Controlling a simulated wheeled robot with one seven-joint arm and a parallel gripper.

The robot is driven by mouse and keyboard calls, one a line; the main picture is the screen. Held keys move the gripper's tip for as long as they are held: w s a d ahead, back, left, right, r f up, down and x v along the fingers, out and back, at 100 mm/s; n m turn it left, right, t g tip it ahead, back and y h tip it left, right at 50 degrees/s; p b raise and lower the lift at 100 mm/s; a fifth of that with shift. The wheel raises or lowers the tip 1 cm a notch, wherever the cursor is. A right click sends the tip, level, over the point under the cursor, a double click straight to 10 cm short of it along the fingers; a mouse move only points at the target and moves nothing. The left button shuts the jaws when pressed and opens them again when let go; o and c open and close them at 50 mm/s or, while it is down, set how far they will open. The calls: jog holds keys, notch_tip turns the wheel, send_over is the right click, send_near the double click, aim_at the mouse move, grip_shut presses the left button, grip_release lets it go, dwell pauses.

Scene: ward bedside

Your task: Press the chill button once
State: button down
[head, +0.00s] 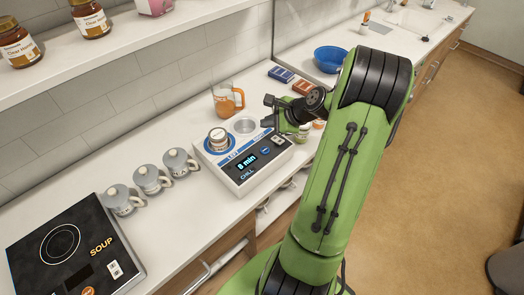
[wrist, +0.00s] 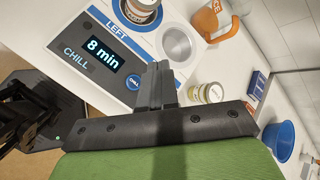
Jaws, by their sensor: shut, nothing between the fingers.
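The white chill unit (head: 228,172) stands on the counter, with a lit display (head: 246,161) reading "8 min" and the word CHILL below it. Its round blue chill button (head: 265,151) is right of the display; it also shows in the wrist view (wrist: 133,82), just left of my fingertips. A jar (head: 218,141) stands on the blue-ringed LEFT place, and the round well (head: 244,125) beside it looks empty. My gripper (head: 269,121) is shut and empty, by the unit's right end. In the wrist view its fingers (wrist: 158,72) are close beside the button; I cannot tell their height above the panel.
Several lidded mugs (head: 147,178) stand left of the unit, beyond them a black SOUP hob (head: 75,240). An orange-handled jug (head: 228,98) is behind the unit. Small boxes (head: 281,74) and a blue bowl (head: 330,59) are farther back. A small jar (wrist: 212,92) stands near my fingers.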

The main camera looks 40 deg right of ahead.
aim_at(267, 151)
notch_tip(267, 151, down, 8)
jog(key=b, duration=0.7)
jog(key=shift+a+f+b, duration=0.15)
jog(key=shift+f+b, duration=0.1)
jog(key=shift+b, duration=0.1)
jog(key=shift+f, duration=0.15)
dwell(1.3)
jog(key=shift+f, duration=0.4)
jog(key=shift+f+b, duration=0.3)
jog(key=shift+f, duration=0.1)
dwell(0.4)
jog(key=shift+r+p, duration=0.85)
jog(key=shift+p, duration=0.05)
